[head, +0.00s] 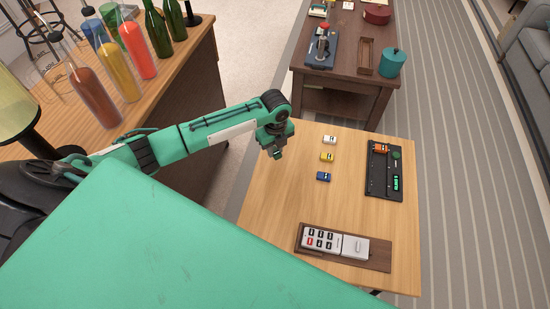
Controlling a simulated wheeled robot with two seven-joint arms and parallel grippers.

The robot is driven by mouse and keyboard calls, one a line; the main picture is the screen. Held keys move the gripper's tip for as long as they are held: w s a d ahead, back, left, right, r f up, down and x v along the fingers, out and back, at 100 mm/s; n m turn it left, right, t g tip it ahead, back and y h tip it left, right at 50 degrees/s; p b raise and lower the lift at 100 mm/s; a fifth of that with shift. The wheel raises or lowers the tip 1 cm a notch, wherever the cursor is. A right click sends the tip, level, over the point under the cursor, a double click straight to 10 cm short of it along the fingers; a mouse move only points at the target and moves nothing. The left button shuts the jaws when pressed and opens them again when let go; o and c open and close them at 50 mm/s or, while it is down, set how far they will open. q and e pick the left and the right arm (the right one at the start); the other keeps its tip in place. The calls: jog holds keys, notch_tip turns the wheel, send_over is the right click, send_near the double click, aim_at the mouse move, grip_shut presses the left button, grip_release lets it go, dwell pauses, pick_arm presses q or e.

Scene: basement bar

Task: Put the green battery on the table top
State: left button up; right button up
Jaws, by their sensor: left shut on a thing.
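My left gripper (278,152) is above the left part of the light wooden table (290,210), pointing down. It is shut on a small piece, taken as the green battery, which is hard to make out among the dark and green fingers. White (329,140), yellow (327,157) and blue (323,176) batteries lie in a column on the table, right of the gripper. A black charger-like tray (376,186) at the right holds an orange battery (381,148) and shows a bright green part (395,183). My right gripper is not in view.
A wooden tray (380,257) with a remote-like keypad (322,239) lies at the table's near edge. A dark table (340,80) stands behind. Bottles (95,85) stand on a wooden counter at left. The table's middle is clear.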

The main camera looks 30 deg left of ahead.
aim_at(275, 163)
pick_arm(q)
notch_tip(275, 163, down, 5)
jog(key=shift+r, duration=0.2)
jog(key=shift+f, duration=0.5)
jog(key=o, duration=1)
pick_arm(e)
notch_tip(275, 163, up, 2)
